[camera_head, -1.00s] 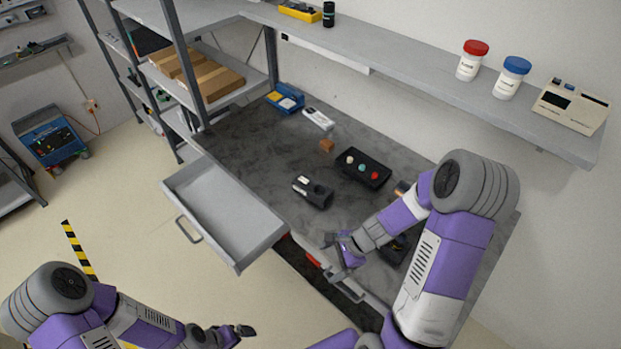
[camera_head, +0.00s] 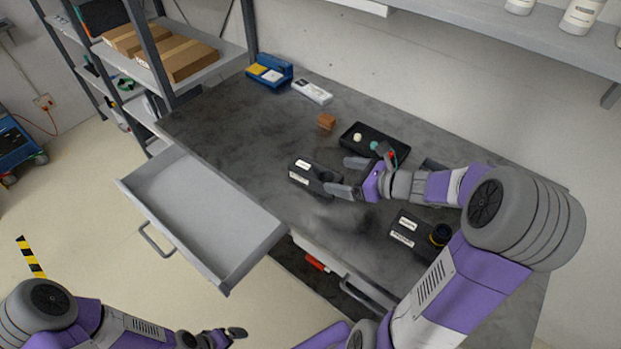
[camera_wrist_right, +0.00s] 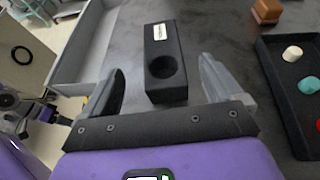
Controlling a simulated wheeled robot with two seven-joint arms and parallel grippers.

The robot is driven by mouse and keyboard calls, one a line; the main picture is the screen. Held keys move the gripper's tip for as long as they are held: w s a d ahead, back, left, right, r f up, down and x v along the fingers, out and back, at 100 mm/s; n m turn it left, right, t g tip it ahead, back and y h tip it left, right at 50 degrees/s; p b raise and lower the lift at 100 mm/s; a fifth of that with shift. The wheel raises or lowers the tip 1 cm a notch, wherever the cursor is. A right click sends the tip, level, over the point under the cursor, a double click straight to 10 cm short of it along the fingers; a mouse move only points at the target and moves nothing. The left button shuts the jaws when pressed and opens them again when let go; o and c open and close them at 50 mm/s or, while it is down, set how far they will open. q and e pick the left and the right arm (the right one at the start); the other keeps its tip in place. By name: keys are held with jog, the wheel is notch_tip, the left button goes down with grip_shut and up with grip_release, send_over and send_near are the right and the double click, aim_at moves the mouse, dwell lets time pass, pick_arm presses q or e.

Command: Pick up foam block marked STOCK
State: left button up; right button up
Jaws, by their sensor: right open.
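A black foam block (camera_head: 311,177) with a white label and a round hole lies on the dark bench top. I cannot read its label, so I cannot tell whether it says STOCK. A second dark block (camera_head: 403,238) with two labels and a yellow-ringed round piece lies nearer my right arm. My open right gripper (camera_head: 336,175) is at the right end of the first block. In the right wrist view, the first block (camera_wrist_right: 156,53) lies ahead between the spread fingers (camera_wrist_right: 160,68), with gaps on both sides. My left gripper (camera_head: 226,336) is low at the bottom edge.
A small brown block (camera_head: 326,121), a white box (camera_head: 312,91) and a blue device (camera_head: 269,70) stand farther back. An open empty drawer (camera_head: 195,205) juts out at the front left.

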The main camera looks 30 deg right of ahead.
aim_at(319, 172)
jog(key=b+x, duration=0.1)
jog(key=x, duration=0.2)
jog(key=b+x, duration=0.1)
jog(key=x, duration=0.2)
jog(key=shift+f, duration=0.5)
jog(key=shift+w+a+b, duration=0.1)
jog(key=shift+w+b, duration=0.2)
jog(key=shift+w, duration=0.1)
jog(key=c, duration=1.1)
jog(key=shift+o, duration=0.2)
